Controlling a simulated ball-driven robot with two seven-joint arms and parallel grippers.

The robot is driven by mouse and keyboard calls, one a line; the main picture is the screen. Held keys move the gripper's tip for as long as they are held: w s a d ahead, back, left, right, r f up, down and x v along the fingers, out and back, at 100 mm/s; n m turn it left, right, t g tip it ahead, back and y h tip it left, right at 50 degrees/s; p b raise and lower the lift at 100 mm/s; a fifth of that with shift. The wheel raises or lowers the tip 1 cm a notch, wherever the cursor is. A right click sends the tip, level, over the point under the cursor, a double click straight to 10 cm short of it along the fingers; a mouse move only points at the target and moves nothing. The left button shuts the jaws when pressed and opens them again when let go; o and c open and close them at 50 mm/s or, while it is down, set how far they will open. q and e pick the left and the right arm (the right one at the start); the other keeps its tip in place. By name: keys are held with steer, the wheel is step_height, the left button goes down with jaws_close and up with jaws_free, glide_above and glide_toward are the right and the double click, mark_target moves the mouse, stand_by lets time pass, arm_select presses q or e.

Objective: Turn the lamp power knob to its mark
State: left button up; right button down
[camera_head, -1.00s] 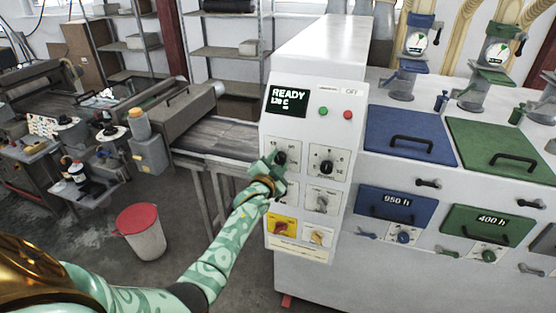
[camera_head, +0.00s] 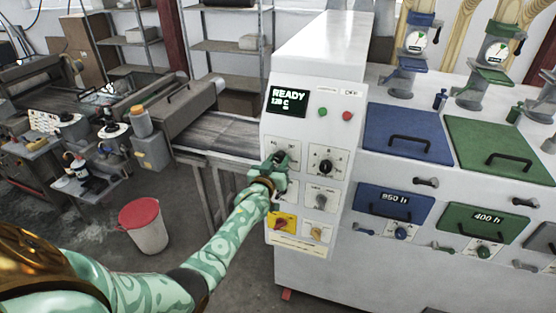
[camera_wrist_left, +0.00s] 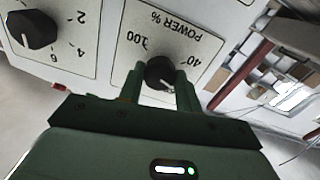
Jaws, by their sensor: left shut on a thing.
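The lamp power knob (camera_wrist_left: 160,73) is black and round. It sits on a pale plate (camera_wrist_left: 190,32) lettered "POWER %", upside down in the left wrist view, with "100" and "40" legible. A light line shows at the knob's lower right edge; I cannot make out a target mark. My left gripper (camera_wrist_left: 160,88) has one finger on each side of the knob and is shut on it. In the head view the left gripper (camera_head: 275,164) is at the upper left plate of the white control panel (camera_head: 306,135) and mostly hides the knob. My right gripper is not in view.
Another black knob (camera_wrist_left: 32,30) is beside the power plate in the wrist view. The panel also has a READY display (camera_head: 287,101), green and red buttons, a black knob (camera_head: 326,166), a grey knob (camera_head: 321,200) and a red switch (camera_head: 281,224). A red-lidded bin (camera_head: 143,226) stands on the floor.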

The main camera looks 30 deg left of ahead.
arm_select(q)
steer(key=n, duration=0.4)
steer(key=shift+f+n, duration=0.15)
steer(key=shift+n, duration=0.25)
steer(key=n, duration=0.4)
steer(key=shift+n, duration=0.7)
steer(key=o, duration=1)
steer(key=shift+s, duration=0.1)
steer(key=shift+s+d, duration=0.15)
steer(key=shift+s, duration=0.15)
steer(key=v, duration=1.5)
steer(key=shift+s+p, duration=0.25)
steer(key=shift+p, duration=0.05)
steer(key=shift+f, duration=0.15)
